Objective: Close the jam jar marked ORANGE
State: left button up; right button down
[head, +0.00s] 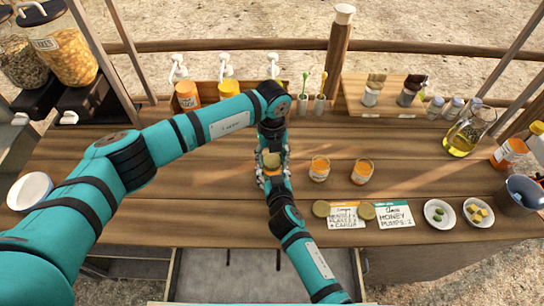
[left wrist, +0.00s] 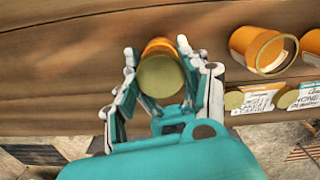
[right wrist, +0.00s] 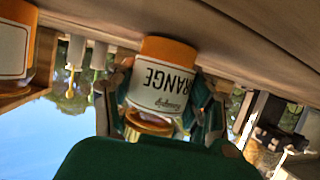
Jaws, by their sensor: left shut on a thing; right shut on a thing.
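The jam jar marked ORANGE (right wrist: 158,85) shows its label upside down in the right wrist view, with orange jam inside. My right gripper (right wrist: 160,100) is shut around its sides. A round gold lid (left wrist: 161,77) is between the fingers of my left gripper (left wrist: 158,62), which is shut on it. The lid lies over the jar's mouth in the left wrist view, and orange glass (left wrist: 158,46) shows behind it. Whether the lid is seated or threaded cannot be told. In the head view both grippers meet at the lid (head: 271,160) above the counter.
Two open orange jars (head: 320,168) (head: 362,171) stand right of my grippers. Two gold lids (head: 320,208) (head: 367,211) lie by paper cards (head: 394,215). Small bowls (head: 438,212) stand further right. A wooden tray (head: 208,107) with bottles is behind.

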pick_arm(q)
jog(key=m, duration=0.5)
jog(key=shift+w, duration=0.1)
jog(key=m, duration=1)
jog(key=shift+m, duration=0.3)
jog(key=m, duration=1.5)
jog(key=shift+m, duration=0.4)
jog(key=o, duration=1.4)
